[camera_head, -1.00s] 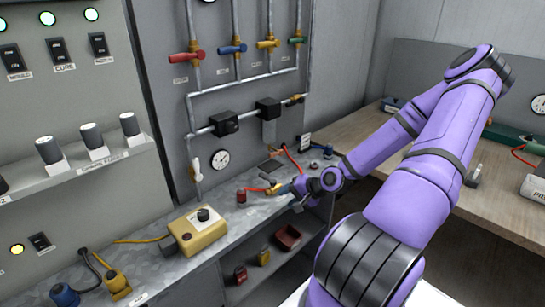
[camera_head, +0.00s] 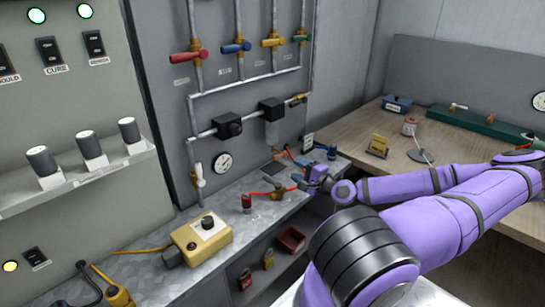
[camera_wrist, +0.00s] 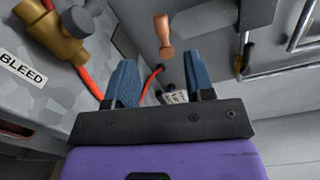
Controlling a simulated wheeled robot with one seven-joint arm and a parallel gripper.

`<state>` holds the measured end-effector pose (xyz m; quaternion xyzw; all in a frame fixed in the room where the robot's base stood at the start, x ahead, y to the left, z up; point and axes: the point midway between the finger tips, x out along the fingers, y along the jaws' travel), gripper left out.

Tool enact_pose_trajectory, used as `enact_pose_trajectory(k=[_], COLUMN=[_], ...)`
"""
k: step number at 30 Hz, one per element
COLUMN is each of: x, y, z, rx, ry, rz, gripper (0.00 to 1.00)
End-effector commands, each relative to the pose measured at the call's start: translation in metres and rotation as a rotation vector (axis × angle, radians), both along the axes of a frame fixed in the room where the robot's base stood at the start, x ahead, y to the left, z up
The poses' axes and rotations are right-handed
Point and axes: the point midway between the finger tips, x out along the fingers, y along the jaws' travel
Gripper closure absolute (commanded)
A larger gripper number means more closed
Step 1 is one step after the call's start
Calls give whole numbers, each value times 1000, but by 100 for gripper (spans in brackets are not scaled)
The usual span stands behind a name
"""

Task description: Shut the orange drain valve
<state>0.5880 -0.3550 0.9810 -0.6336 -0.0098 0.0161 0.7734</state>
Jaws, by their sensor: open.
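In the wrist view an orange-copper handle (camera_wrist: 163,36) stands ahead of my fingertips, between their lines and apart from them. It looks like the drain valve's handle; its body and label are not clear. My gripper (camera_wrist: 158,66) has two blue fingers spread apart with nothing between them. In the head view my gripper (camera_head: 306,172) is low over the back right of the grey bench, near the wall panel.
A brass valve (camera_wrist: 65,38) with a dark knob, by a BLEED label (camera_wrist: 20,68), is left of my fingers. A red hose (camera_wrist: 87,80) runs from it. A yellow box (camera_head: 201,238) sits on the bench. Coloured pipe valves (camera_head: 236,48) are above.

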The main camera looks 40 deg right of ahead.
Motion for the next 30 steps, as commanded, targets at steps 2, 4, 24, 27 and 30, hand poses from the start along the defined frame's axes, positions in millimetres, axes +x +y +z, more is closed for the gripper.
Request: enact_pose_trajectory(k=[2,4,24,27,30], x=[2,7,97,104,107], y=[-1,-1,2,2,2], z=[1,1,1,1,1], rx=[4,4,1,1,2], ry=[-8,-7,-6,-6,-6], rz=[-6,-4,-3,-3,-4], gripper=[51,51,51,51,51])
